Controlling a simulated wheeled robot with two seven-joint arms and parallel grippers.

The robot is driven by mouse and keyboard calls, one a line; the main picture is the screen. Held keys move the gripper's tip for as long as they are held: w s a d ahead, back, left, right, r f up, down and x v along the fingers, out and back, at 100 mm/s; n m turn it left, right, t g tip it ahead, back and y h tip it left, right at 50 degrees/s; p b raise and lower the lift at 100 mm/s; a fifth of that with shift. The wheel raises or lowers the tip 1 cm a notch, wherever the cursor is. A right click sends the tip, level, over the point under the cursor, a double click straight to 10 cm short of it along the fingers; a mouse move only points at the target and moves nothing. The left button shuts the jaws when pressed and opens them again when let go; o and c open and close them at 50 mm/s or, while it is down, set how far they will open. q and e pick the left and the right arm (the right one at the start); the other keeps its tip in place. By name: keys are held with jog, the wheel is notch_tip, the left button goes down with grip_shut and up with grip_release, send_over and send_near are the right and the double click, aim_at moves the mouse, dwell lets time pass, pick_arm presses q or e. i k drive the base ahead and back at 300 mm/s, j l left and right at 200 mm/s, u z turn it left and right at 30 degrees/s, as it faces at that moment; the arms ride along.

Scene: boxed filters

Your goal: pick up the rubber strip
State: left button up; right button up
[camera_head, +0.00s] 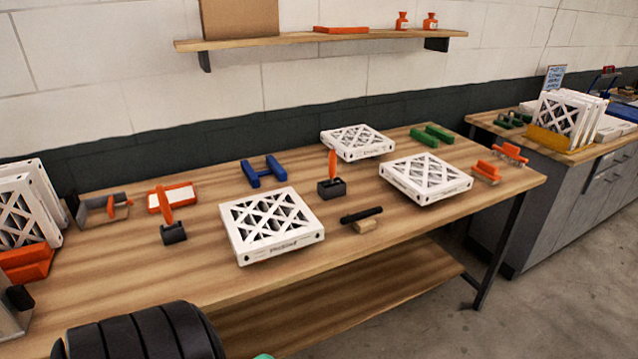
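The rubber strip appears to be the short black bar (361,215) near the front edge of the wooden workbench (400,255). Nothing is touching the strip from above. Neither of my grippers shows in the head view.
Two more white filters (426,179) (357,142) lie on the bench. An orange-handled tool (332,167) stands in a black holder behind the strip. Blue (264,171) and green (432,136) holders stand further back. A wooden shelf (300,39) hangs on the wall above. Bare wood surrounds the strip.

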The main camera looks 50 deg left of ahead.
aim_at(354, 217)
jog(key=u, duration=1.35)
jog(key=i+j+z, duration=0.15)
jog(key=j, duration=0.25)
jog(key=j+z, duration=0.15)
jog(key=j, duration=0.3)
jog(key=i+j+z, duration=0.15)
jog(key=j, duration=0.3)
